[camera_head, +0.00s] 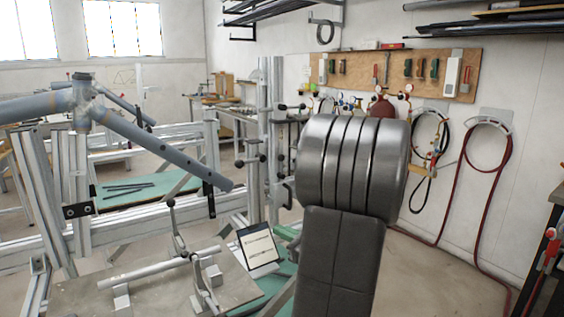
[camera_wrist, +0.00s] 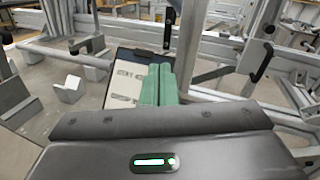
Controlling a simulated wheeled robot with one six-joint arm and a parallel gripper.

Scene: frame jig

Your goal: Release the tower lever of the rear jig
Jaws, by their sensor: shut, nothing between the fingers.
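My gripper (camera_wrist: 157,85) shows in the wrist view with its two green fingers together and nothing between them. In the head view my arm hides it. An upright aluminium tower (camera_head: 265,140) with several black-knobbed levers stands mid-picture in the head view; I cannot tell for sure which jig it belongs to. One black lever (camera_head: 250,160) sticks out on its left side. In the wrist view a black handle (camera_wrist: 170,28) hangs just beyond the fingertips, apart from them. Another black-handled lever (camera_wrist: 263,62) is tilted on a rail at right.
A grey bicycle frame (camera_head: 155,135) is held in the jig at left. A card with writing (camera_head: 258,247) stands by a bench plate (camera_head: 140,285) carrying a clamped tube (camera_head: 160,268). The card (camera_wrist: 125,78) is close behind my fingers. A tool board (camera_head: 400,75) hangs on the wall.

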